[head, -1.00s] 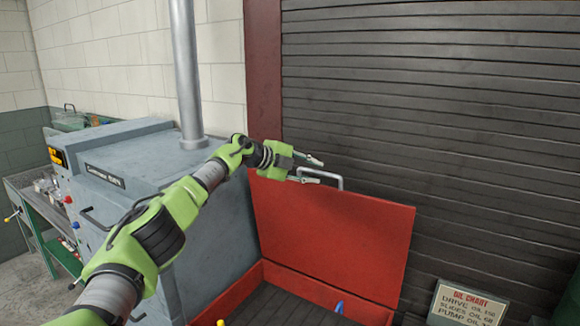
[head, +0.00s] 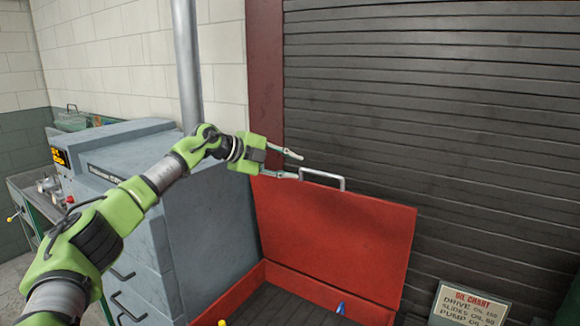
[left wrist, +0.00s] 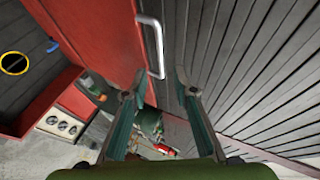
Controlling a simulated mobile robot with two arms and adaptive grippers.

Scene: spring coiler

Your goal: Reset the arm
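My left arm comes in from the left in the head view, and its gripper (head: 296,165) is beside the metal handle (head: 322,177) on the raised red lid (head: 340,235). The gripper is open, its two fingers apart with nothing between them. In the left wrist view the left gripper (left wrist: 157,84) also shows open, and the handle (left wrist: 151,45) lies just beyond the fingertips, toward the left finger. I cannot tell whether a finger touches it. My right gripper is in neither current view.
A grey machine cabinet (head: 205,200) with a vertical pipe (head: 186,65) stands left of the red box. A dark slatted shutter (head: 440,110) is behind the lid. An oil chart sign (head: 468,305) is at lower right. A cluttered bench (head: 40,195) is at far left.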

